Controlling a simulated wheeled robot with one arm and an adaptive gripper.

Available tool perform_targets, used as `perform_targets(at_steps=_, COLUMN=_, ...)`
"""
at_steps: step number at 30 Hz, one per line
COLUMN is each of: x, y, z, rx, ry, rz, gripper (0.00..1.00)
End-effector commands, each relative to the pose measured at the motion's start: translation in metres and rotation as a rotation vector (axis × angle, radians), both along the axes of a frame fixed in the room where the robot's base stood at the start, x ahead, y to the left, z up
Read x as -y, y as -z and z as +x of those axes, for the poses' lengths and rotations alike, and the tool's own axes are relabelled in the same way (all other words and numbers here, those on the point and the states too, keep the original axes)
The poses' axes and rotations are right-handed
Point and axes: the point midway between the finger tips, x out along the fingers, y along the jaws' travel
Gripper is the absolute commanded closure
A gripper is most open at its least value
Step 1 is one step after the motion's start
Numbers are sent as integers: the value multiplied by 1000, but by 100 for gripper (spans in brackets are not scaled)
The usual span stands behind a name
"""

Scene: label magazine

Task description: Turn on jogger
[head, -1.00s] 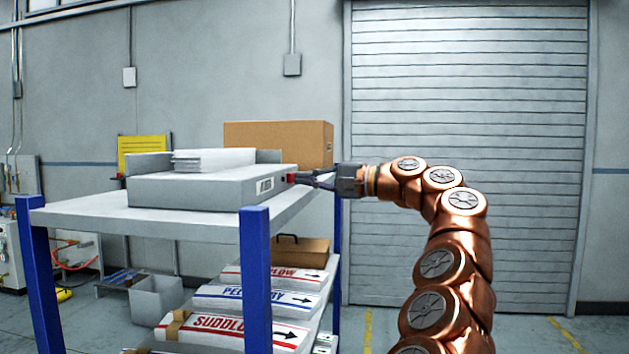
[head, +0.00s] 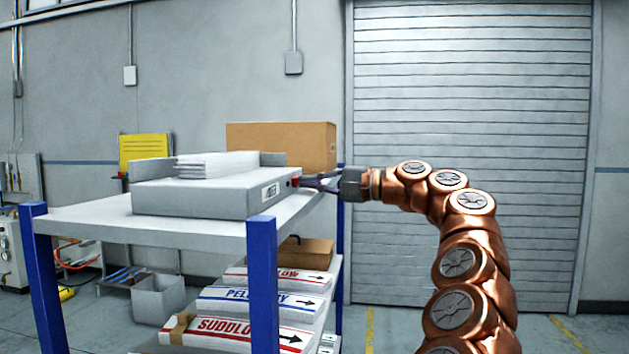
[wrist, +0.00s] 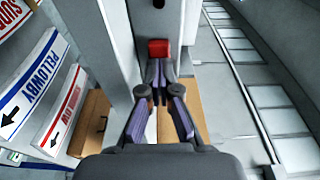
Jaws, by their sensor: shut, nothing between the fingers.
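The jogger stands on a grey shelf top (head: 100,220) with blue posts (head: 262,285). A cardboard box (head: 280,144) is behind it. Labelled packs (head: 262,301) lie on lower shelves. A dark knob (wrist: 158,3) lies beyond the switch. Floor right of the shelf is free before a roller door (head: 470,120).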

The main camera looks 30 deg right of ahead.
Motion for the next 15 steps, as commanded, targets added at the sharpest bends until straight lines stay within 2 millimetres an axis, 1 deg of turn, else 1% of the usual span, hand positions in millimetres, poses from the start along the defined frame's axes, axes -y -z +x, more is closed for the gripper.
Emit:
perform_targets(at_steps=2, x=7, y=-4, z=-3, rx=-2, ry=1, rz=0, gripper=100)
perform_targets(at_steps=6, x=29, y=-6, z=-12, rx=-1, ry=11, rz=3, gripper=100)
perform_targets(at_steps=8, x=37, y=-6, z=-16, rx=-1, ry=14, rz=3, gripper=100)
perform_targets(at_steps=9, x=42, y=-2, z=-18, rx=-1, ry=16, rz=3, gripper=100)
perform_targets(at_steps=15, x=58, y=-2, z=-31, rx=0, ry=12, rz=2, gripper=100)
